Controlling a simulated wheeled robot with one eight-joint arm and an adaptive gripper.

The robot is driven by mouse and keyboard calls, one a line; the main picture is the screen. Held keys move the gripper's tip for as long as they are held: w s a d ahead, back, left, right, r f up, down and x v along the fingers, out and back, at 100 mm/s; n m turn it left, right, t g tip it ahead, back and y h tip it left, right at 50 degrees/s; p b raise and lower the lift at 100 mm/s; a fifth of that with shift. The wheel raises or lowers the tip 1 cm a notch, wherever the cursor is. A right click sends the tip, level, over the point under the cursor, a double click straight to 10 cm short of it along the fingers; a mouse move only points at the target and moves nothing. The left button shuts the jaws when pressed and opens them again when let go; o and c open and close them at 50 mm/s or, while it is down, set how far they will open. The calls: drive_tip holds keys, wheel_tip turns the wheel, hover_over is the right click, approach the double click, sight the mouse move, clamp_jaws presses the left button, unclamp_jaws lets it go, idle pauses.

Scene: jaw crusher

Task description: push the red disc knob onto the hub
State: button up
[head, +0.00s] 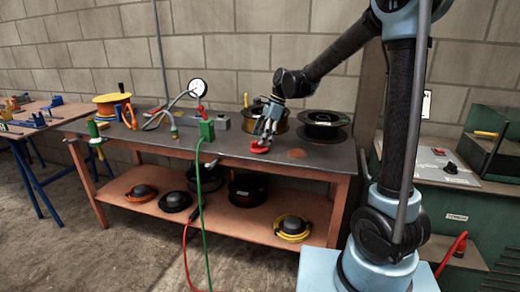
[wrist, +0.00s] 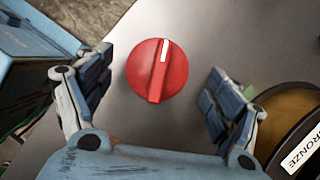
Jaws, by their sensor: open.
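The red disc knob (wrist: 150,80) lies on the grey bench top with its raised grip bar and white pointer line facing up. It also shows in the head view as a red patch (head: 260,148) near the bench's front edge. My gripper (head: 265,138) points down over it. In the wrist view its two fingers stand apart on the left and right of the knob, with a gap on both sides. The hub is not clearly identified; a small black round part (head: 450,168) sits on the grey control panel (head: 425,165) at the right.
The bench (head: 225,150) carries a pressure gauge (head: 197,88), a green block (head: 207,130), a black spool (head: 323,120) and a bronze-labelled spool (wrist: 285,105) close to the right finger. A blue box-like object (wrist: 35,60) is at the wrist view's left. Hoses hang over the bench front.

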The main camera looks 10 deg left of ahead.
drive_tip(key=shift+x, duration=1.35)
drive_tip(key=shift+d, duration=0.1)
drive_tip(key=c, duration=0.9)
drive_tip(key=shift+r, duration=0.15)
drive_tip(key=shift+c, duration=0.2)
wheel_tip(320, 180, up, 10)
drive_tip(key=shift+f, duration=0.1)
